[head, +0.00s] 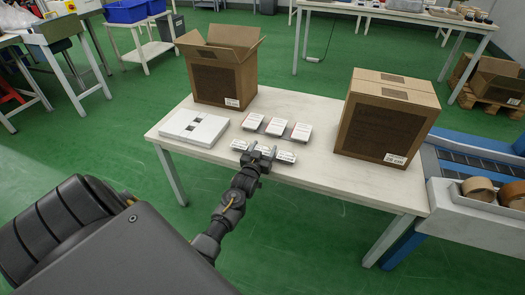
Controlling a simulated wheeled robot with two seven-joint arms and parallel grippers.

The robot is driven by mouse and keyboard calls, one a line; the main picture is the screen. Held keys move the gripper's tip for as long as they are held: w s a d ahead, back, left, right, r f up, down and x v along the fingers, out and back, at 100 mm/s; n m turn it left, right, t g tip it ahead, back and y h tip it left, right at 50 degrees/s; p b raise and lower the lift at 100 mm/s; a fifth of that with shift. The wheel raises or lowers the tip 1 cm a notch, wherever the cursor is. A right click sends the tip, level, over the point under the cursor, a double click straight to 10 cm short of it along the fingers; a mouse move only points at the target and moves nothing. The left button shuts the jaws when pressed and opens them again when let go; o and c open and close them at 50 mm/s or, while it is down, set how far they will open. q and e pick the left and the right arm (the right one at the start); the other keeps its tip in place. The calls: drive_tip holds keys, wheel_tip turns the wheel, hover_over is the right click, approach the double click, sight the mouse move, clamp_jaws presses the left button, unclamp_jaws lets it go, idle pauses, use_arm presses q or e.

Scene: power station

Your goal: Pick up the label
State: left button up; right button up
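Several small white label-like pieces lie in two rows on the white table (330,178). The back row has a left piece (252,121), a middle piece (276,126) and a right piece (301,131). In the front row, a left piece (239,145) and a right piece (286,157) show, with another partly hidden by my gripper. I cannot tell which one is the label. My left gripper (261,155) is over the front row, at the table's near edge. Its fingers are too small and dark to tell their state or any contact. My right gripper is not in view.
An open cardboard box (222,76) stands at the table's back left, a closed one (386,120) at its right. A flat white case (194,127) lies at the left. A conveyor (475,170) with tape rolls (478,189) is right of the table. Green floor is clear in front.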

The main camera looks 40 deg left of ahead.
sight(263, 149)
use_arm(q)
drive_tip(key=shift+r, duration=0.1)
drive_tip(key=shift+r, duration=0.25)
wheel_tip(263, 149, up, 2)
drive_tip(key=shift+r+p, duration=0.2)
drive_tip(key=shift+p, duration=0.3)
drive_tip(key=s+d+r+p, duration=0.3)
drive_tip(key=s+d+r, duration=0.5)
drive_tip(key=s+r, duration=0.3)
drive_tip(key=s+d+r+m+h, duration=0.1)
drive_tip(key=d+r+m+h, duration=0.1)
drive_tip(key=d, duration=0.6)
drive_tip(key=s+d+r+m+t+h, duration=0.1)
drive_tip(key=s+d+r+h, duration=0.1)
drive_tip(key=d+r, duration=0.5)
drive_tip(key=shift+s+d+r+m+h, duration=0.2)
drive_tip(key=shift+d+m+h, duration=0.2)
drive_tip(key=shift+d+h, duration=0.45)
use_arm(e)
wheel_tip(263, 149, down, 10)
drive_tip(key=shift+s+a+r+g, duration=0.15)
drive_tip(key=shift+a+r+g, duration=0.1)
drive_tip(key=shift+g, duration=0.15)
